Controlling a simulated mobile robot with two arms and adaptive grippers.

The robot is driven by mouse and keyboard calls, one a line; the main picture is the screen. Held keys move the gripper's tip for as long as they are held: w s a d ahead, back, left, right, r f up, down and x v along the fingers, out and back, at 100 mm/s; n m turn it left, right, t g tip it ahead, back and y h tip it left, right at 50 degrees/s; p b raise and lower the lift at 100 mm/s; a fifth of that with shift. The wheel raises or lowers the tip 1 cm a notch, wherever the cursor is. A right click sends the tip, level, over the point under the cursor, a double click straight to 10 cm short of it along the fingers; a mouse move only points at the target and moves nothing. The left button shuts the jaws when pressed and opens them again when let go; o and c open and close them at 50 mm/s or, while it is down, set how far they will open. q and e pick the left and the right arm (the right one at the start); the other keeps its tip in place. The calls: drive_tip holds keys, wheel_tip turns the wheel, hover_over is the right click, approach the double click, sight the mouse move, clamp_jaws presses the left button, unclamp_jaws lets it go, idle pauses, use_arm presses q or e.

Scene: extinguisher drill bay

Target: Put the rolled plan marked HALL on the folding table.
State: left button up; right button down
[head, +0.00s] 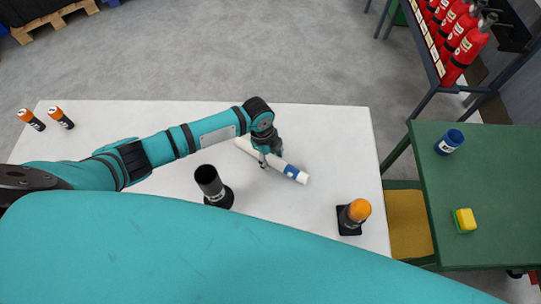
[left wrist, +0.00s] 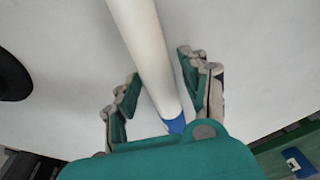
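A white rolled plan (head: 294,173) with a blue band near one end lies on the white table (head: 315,125) in the head view. No HALL marking is readable. My left gripper (head: 268,162) is over the roll. In the left wrist view its fingers (left wrist: 160,68) are open, one on each side of the white roll (left wrist: 148,45), with gaps showing beside it. The blue band (left wrist: 176,124) is partly hidden by the gripper body. A green table (head: 480,190) stands at the right. I cannot tell which table is the folding one. My right gripper is not in view.
A black cup-like holder (head: 209,182) stands near the roll. An orange-topped holder (head: 355,212) is at right. Two orange-capped cylinders (head: 60,117) are at far left. The green table holds a blue roll (head: 449,142) and a yellow-green block (head: 465,220); its middle is clear. Red extinguishers (head: 462,45) stand behind.

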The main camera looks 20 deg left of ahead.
use_arm(q)
drive_tip(key=shift+o, duration=0.3)
wheel_tip(320, 180, up, 12)
drive_tip(key=a, duration=0.1)
drive_tip(key=shift+a+r+b, duration=0.15)
drive_tip(key=shift+a+b, duration=0.15)
drive_tip(key=shift+a, duration=0.1)
